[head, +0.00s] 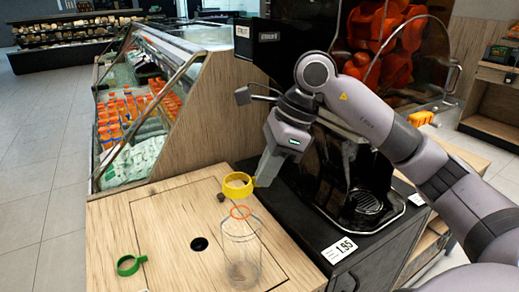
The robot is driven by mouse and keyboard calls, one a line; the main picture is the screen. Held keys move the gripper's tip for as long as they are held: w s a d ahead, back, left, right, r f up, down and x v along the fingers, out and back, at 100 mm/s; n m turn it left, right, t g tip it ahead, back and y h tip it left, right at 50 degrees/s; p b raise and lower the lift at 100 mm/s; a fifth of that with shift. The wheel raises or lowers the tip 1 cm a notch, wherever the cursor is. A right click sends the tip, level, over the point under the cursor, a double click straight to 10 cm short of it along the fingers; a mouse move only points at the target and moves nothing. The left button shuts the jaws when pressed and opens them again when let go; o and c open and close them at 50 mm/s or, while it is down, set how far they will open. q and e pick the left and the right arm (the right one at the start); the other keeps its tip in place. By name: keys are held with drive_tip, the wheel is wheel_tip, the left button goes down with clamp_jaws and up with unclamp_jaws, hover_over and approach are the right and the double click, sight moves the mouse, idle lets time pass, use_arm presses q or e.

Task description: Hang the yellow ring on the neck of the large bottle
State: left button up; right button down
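The yellow ring (238,187) is at the tip of my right gripper (262,180), which comes down from the upper right. The gripper appears shut on the ring's right edge; its fingertips are small and partly hidden. The large clear bottle (241,258) stands upright on the wooden counter, nearer the camera than the ring. An orange ring (240,212) shows around the bottle's top. In the picture the yellow ring is just above the bottle's top and not around it; its exact height is hard to tell. My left gripper is not in view.
A green ring (130,264) lies on the wooden counter (160,215) at left. A round dark hole (199,244) and a small dark round object (221,196) are near the bottle. The black juicer (350,170) stands right. A chilled display (140,110) stands behind.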

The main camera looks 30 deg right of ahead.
use_arm(q)
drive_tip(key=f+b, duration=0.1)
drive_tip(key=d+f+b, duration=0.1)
drive_tip(key=b, duration=0.1)
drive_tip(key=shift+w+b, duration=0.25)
drive_tip(key=shift+b, duration=0.05)
idle(0.6)
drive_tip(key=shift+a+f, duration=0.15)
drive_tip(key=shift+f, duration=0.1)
idle(0.5)
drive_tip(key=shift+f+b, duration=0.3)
drive_tip(key=shift+b, duration=0.25)
idle(0.5)
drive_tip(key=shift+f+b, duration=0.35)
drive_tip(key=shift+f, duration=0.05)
idle(0.4)
